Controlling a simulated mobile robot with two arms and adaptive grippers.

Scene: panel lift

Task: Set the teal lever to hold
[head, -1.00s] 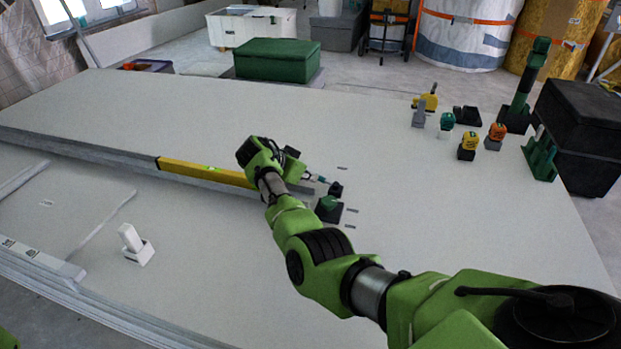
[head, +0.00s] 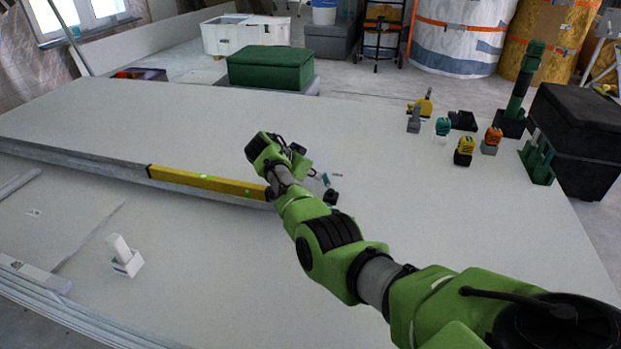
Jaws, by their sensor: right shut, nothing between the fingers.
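My right gripper (head: 329,192) is low over the panel, just beyond my green wrist, and its small fingers are shut and empty. A small teal piece (head: 325,180) shows right beside the fingers; I cannot tell whether it is part of the lever or whether they touch. The teal-green block on a black base, visible earlier, is now hidden behind my right arm. The lever's setting cannot be read. A small dark mark (head: 337,175) lies on the panel just beyond the fingers. My left gripper is not in view.
The large pale panel (head: 200,115) is mostly clear. A yellow level (head: 205,181) lies along its step on the left. A white block in a holder (head: 124,257) stands at front left. Several small tools, a green post (head: 524,80) and a green rack (head: 537,160) stand at far right.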

